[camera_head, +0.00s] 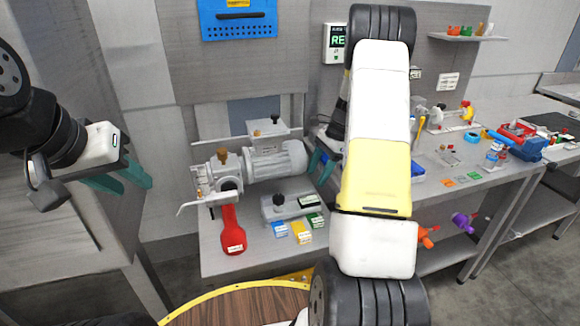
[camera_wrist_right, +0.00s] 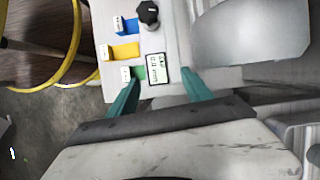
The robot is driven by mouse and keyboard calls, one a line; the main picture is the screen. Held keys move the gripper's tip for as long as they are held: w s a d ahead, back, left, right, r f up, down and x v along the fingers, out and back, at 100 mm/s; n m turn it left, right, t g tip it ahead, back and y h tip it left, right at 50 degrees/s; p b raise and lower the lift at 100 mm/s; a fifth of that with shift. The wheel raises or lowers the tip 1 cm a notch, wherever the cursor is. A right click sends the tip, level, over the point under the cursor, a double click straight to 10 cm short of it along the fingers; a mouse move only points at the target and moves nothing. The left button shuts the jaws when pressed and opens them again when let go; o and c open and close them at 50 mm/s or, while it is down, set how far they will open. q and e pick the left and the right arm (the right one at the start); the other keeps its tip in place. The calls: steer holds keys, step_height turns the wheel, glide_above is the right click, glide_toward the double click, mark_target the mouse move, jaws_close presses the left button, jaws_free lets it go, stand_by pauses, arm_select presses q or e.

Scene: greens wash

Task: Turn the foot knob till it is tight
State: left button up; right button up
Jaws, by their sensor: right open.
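A black knob (camera_head: 278,200) stands on a grey block (camera_head: 270,213) on the bench, in front of the pump motor. I take it for the foot knob. In the right wrist view a black knob (camera_wrist_right: 149,13) shows at the top edge. My right gripper (camera_head: 320,162) is at the right end of the motor in the head view, partly hidden by my arm. In its wrist view its teal fingers (camera_wrist_right: 160,78) are spread, with nothing held and the knob beyond the tips. My left gripper (camera_head: 122,182) is open and empty, left of the bench.
The motor (camera_head: 280,160) and pump lie behind the block. A red tool (camera_head: 232,232) lies left of it. A round yellow-rimmed wooden top (camera_head: 245,303) is nearest.

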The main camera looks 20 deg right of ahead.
steer(key=shift+d, duration=0.5)
steer(key=m+t, duration=0.2)
steer(key=m, duration=0.2)
glide_toward(279, 197)
steer(key=x, duration=0.8)
steer(key=shift+w+a+f, duration=0.2)
steer(key=shift+f, duration=0.05)
steer(key=shift+c, duration=0.5)
